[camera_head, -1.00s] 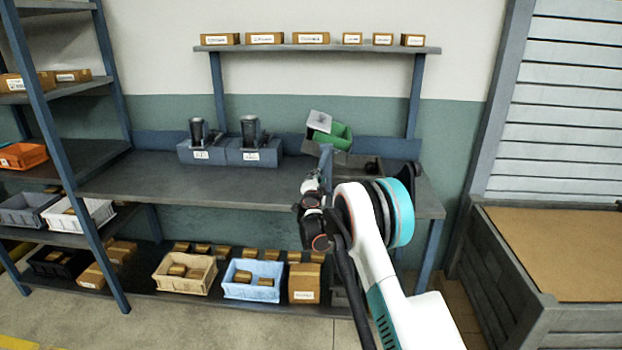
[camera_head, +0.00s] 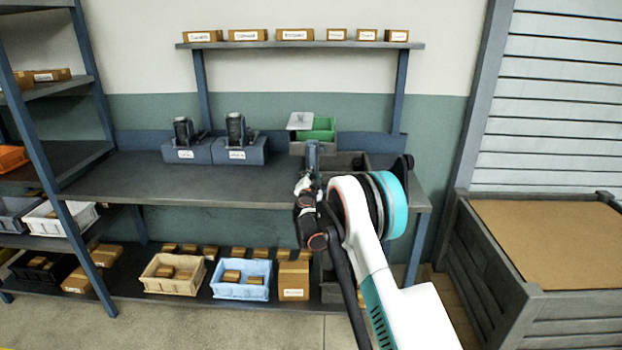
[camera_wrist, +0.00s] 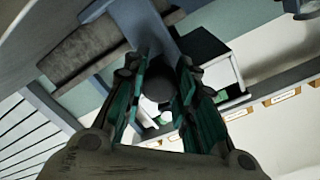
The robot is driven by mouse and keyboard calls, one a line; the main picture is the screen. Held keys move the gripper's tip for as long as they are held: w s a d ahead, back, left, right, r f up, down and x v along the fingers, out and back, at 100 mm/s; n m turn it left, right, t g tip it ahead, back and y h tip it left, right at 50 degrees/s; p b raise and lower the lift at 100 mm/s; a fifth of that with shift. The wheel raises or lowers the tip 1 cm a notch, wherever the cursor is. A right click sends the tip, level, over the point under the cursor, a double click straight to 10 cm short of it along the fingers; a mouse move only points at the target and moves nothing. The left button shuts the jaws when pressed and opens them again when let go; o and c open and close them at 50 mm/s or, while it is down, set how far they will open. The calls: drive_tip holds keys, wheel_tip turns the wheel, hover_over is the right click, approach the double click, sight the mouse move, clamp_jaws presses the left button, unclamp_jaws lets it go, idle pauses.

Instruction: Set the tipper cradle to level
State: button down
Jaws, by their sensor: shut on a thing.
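The tipper cradle (camera_head: 319,128) is a green tray with a pale flat plate at its left, at the back right of the bench. It looks about level in the head view. A blue-grey lever (camera_head: 312,155) stands in front of it. My gripper (camera_wrist: 158,90) is shut on the lever's dark round knob (camera_wrist: 157,84), which shows between the green-lined fingers in the wrist view. In the head view my gripper (camera_head: 308,182) is partly hidden by my own wrist, and the knob cannot be made out there. My arm hides part of the cradle's base.
Two blue-grey blocks (camera_head: 238,154) with dark upright parts stand left on the bench (camera_head: 190,182). A dark open bin (camera_head: 347,162) is right of the lever. A shelf (camera_head: 300,45) with several small boxes is above. The bench middle is clear.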

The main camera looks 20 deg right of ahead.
drive_tip(key=shift+f, duration=0.15)
drive_tip(key=c, duration=1.3)
unclamp_jaws()
drive_tip(key=shift+s, duration=0.1)
drive_tip(key=v, duration=1.1)
drive_tip(key=shift+s+a, duration=0.1)
drive_tip(key=shift+s, duration=0.3)
